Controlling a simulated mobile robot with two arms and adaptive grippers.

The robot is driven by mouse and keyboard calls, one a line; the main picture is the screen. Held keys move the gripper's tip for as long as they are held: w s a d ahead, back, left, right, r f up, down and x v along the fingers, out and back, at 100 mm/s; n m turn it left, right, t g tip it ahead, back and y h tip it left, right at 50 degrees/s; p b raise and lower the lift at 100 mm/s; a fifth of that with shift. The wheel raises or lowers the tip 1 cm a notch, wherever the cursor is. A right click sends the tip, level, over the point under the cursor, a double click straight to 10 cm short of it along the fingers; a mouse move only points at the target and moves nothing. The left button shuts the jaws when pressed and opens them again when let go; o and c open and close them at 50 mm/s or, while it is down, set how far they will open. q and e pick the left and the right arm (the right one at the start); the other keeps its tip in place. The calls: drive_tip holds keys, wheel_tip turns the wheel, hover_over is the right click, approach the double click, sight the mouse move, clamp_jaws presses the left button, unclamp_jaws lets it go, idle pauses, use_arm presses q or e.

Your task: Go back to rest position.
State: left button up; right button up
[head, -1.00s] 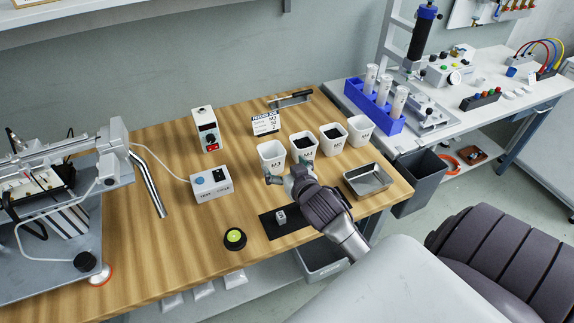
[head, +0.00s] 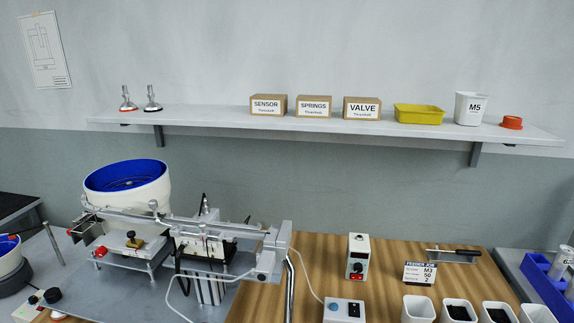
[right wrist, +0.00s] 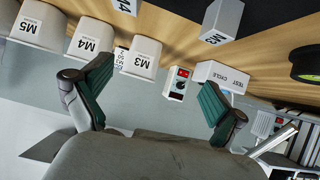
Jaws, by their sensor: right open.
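My right gripper (right wrist: 155,92) shows in the right wrist view, with its two green-padded fingers spread wide and nothing between them. Beyond the fingers are white bins marked M5 (right wrist: 38,27), M4 (right wrist: 90,42) and M3 (right wrist: 141,58), apart from the gripper. Neither gripper shows in the head view, and my left gripper is in no view.
The wooden bench (head: 308,262) carries a test cycle box (head: 343,311), a red-switch box (head: 358,257) and several bins. A feeder with a blue-lined bowl (head: 126,187) stands left. A wall shelf (head: 225,118) holds boxes (head: 314,106).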

drive_tip(key=s+a+f+n+g+y, duration=0.15)
drive_tip(key=s+a+g, duration=0.35)
drive_tip(key=s, duration=0.5)
drive_tip(key=s+a+f+n+g+y, duration=0.1)
drive_tip(key=s+a+f+n+g, duration=0.15)
drive_tip(key=s+a, duration=0.55)
drive_tip(key=s+d+f+g, duration=0.1)
drive_tip(key=s+f, duration=0.1)
drive_tip(key=f, duration=1.2)
drive_tip(key=s+d+f+g, duration=0.1)
drive_tip(key=f, duration=1.2)
drive_tip(key=s+d+f+g, duration=0.1)
drive_tip(key=s+d+f, duration=0.1)
drive_tip(key=s+f, duration=1.3)
drive_tip(key=shift+s+d+f, duration=0.15)
drive_tip(key=shift+s+d, duration=0.2)
drive_tip(key=shift+s, duration=0.3)
